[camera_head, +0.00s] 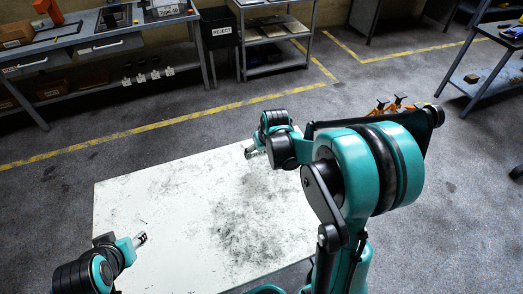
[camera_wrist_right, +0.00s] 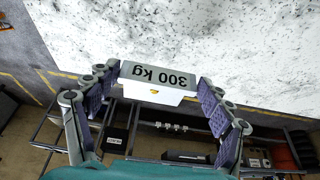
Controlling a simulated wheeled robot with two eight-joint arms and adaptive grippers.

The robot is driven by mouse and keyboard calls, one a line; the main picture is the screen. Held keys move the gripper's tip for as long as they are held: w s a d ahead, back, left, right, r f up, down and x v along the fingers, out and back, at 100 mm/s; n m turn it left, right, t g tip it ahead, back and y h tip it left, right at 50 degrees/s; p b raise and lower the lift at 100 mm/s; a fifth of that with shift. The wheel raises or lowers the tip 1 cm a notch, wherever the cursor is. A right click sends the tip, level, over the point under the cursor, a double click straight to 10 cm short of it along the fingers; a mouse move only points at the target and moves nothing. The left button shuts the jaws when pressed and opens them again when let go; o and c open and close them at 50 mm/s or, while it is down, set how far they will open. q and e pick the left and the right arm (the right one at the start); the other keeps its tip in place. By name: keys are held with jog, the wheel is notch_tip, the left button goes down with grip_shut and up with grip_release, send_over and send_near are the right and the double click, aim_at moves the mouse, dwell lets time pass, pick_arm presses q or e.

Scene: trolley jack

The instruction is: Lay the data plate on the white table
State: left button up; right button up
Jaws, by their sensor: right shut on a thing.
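The data plate (camera_wrist_right: 158,76) shows in the right wrist view as a small block with a grey face marked "300 kg", upside down, and a white part with a small yellow mark. My right gripper (camera_wrist_right: 158,90) is shut on it, one finger at each end. In the head view my right gripper (camera_head: 250,152) is over the far right part of the white table (camera_head: 150,200); the plate cannot be made out there. The tabletop is smudged with dark marks. My left gripper (camera_head: 141,239) is over the table's near left edge, too small to tell open from shut.
The white table carries no loose objects in view. A grey workbench (camera_head: 90,45) stands at the back left, beside a black REJECT bin (camera_head: 220,30) and a shelf rack (camera_head: 275,45). Another bench (camera_head: 490,60) stands at the far right. My right arm hides the table's right side.

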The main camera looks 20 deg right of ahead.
aim_at(261, 170)
jog(key=shift+f+b, duration=3.55)
jog(key=shift+f, duration=1.05)
jog(key=shift+f, duration=0.2)
jog(key=o, duration=1.1)
jog(key=shift+o, duration=0.2)
jog(key=v, duration=1.2)
jog(key=s+a+t, duration=0.1)
jog(key=s+a, duration=0.3)
jog(key=s, duration=0.3)
jog(key=s+a+t, duration=0.1)
jog(key=s+a, duration=0.4)
jog(key=s, duration=0.3)
jog(key=shift+s+r+n, duration=0.15)
jog(key=shift+r+n, duration=0.15)
